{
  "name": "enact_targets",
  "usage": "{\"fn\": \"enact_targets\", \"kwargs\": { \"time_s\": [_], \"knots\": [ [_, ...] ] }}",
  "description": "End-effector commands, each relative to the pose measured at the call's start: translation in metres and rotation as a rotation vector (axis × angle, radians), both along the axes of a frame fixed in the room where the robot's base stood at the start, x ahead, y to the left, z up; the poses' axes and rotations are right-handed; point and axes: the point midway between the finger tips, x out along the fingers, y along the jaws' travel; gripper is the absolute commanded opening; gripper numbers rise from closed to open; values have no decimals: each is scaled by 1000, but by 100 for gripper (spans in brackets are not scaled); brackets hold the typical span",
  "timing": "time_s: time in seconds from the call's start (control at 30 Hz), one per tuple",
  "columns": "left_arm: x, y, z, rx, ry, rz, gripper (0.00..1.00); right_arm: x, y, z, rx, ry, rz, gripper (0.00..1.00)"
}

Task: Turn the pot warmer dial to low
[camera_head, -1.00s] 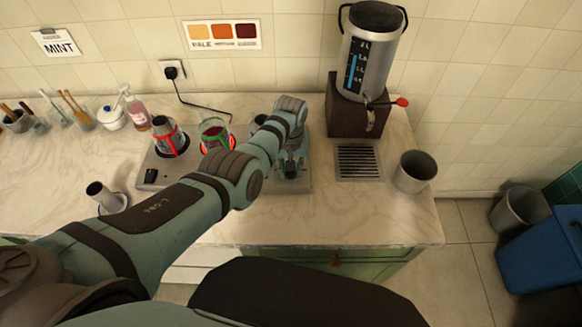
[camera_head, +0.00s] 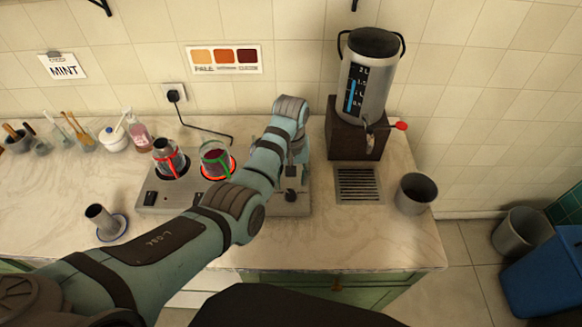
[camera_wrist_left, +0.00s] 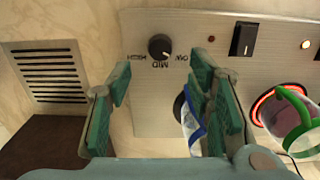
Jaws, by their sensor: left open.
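The pot warmer (camera_head: 150,207) is a metal panel on the counter; it also shows in the left wrist view (camera_wrist_left: 150,110). Its black round dial (camera_wrist_left: 159,46) has HIGH, MID and LOW printed around it, upside down here. The dial's pointer is too small to read for sure. In the head view the dial (camera_head: 291,196) shows just in front of my left gripper (camera_head: 296,165). In the left wrist view my left gripper (camera_wrist_left: 160,75) is open, fingers wide apart, with the dial beyond and between the tips, not touched. My right gripper is out of view.
A blue-trimmed pot (camera_wrist_left: 192,125) is partly hidden by a finger. A black switch (camera_wrist_left: 244,39) sits beside the dial. The samovar (camera_head: 368,75) and drain grate (camera_head: 358,184) are at right.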

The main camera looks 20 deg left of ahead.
Motion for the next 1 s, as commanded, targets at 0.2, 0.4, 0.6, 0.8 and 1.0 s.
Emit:
{"fn": "enact_targets", "kwargs": {
  "time_s": [0.2, 0.4, 0.6, 0.8, 1.0],
  "knots": [
    [1, 0, 47, 0, -1, 1, 47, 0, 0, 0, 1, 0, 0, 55],
    [0, 0, 55, 1, 0, 1, 47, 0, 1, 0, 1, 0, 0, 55],
    [0, 0, 54, 0, 0, 0, 47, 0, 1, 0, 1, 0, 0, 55],
    [-2, 2, 49, -1, 0, 1, 47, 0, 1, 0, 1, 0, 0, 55],
    [-58, 42, -31, -5, -67, -8, 47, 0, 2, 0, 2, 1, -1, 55]
  ]
}}
